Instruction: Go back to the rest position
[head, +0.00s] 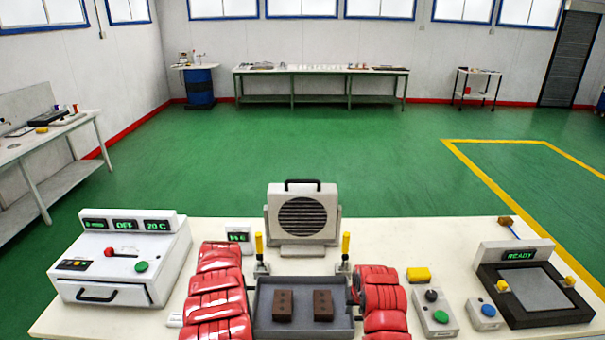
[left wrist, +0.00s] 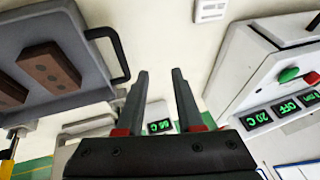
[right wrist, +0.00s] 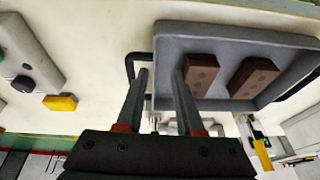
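A grey tray (head: 303,333) lies on the white table in the head view, between my two red arms. Two brown blocks (head: 282,306) (head: 323,306) lie in it side by side. My left gripper (left wrist: 160,72) is open and empty, with white tabletop between its fingers; the tray's black handle (left wrist: 112,45) is beside it, outside the fingers. My right gripper (right wrist: 161,72) is open, its fingers close to the tray's other side. The black handle there (right wrist: 130,66) is beside and partly behind one finger. In the head view my arms mostly hide both grippers.
A white oven-like box (head: 120,265) stands at the left, a fan unit (head: 303,215) behind the tray. A button box (head: 435,312), a yellow block (head: 418,274) and a press-like station reading READY (head: 540,285) stand at the right. Yellow-topped posts (head: 345,250) flank the tray's back.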

